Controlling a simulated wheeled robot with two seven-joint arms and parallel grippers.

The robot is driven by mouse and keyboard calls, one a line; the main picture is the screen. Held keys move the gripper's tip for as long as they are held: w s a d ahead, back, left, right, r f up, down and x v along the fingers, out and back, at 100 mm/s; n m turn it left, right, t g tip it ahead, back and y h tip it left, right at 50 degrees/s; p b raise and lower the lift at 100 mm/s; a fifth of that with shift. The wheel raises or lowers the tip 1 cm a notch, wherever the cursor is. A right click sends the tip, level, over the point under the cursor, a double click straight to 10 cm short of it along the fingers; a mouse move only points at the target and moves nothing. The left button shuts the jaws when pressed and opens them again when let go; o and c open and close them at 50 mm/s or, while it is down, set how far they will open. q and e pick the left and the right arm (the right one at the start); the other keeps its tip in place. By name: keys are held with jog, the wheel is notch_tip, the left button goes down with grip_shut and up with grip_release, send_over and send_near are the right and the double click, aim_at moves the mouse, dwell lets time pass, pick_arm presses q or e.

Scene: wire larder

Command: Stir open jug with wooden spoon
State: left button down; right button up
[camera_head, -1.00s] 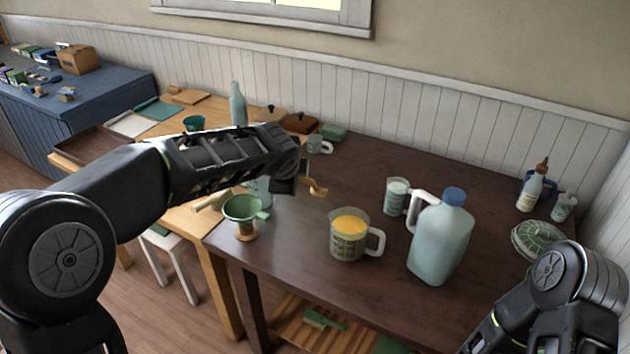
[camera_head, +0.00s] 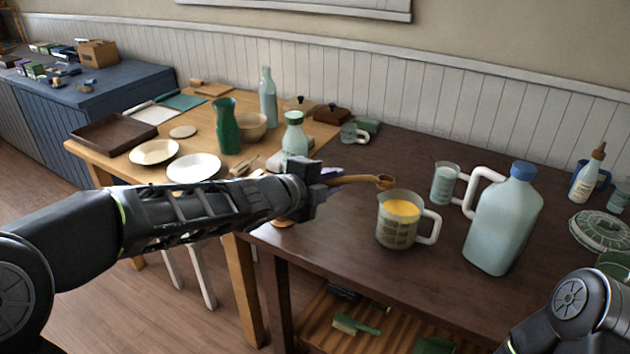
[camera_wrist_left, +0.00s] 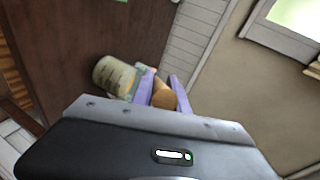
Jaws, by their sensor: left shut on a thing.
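The open jug (camera_head: 392,236) is a clear measuring jug with a white handle and yellow-orange contents, upright on the dark table. My left gripper (camera_head: 326,178) is shut on the wooden spoon (camera_head: 358,179), held roughly level above the table to the left of the jug. The spoon's bowl (camera_head: 386,182) is close above the jug's left rim in the head view; I cannot tell whether they touch. In the left wrist view the spoon (camera_wrist_left: 163,94) sits between the purple fingers, with a jug-like vessel (camera_wrist_left: 113,76) just to the left. My right gripper is not visible, only part of that arm.
A large blue-capped jug (camera_head: 503,225) and a measuring cup (camera_head: 444,185) stand right of the open jug. A squeeze bottle (camera_head: 587,175) stands at the far right. Bottles, plates (camera_head: 193,167) and a tray (camera_head: 113,135) fill the lighter table on the left.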

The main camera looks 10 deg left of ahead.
pick_arm(q)
jog(key=shift+s+d+r+h, duration=0.2)
jog(key=shift+d+r+h, duration=0.35)
jog(key=shift+r, duration=0.25)
jog(key=shift+d+r+t+h, duration=0.25)
jog(key=shift+r+t+h, duration=0.1)
jog(key=shift+t, duration=0.15)
jog(key=shift+f, duration=0.15)
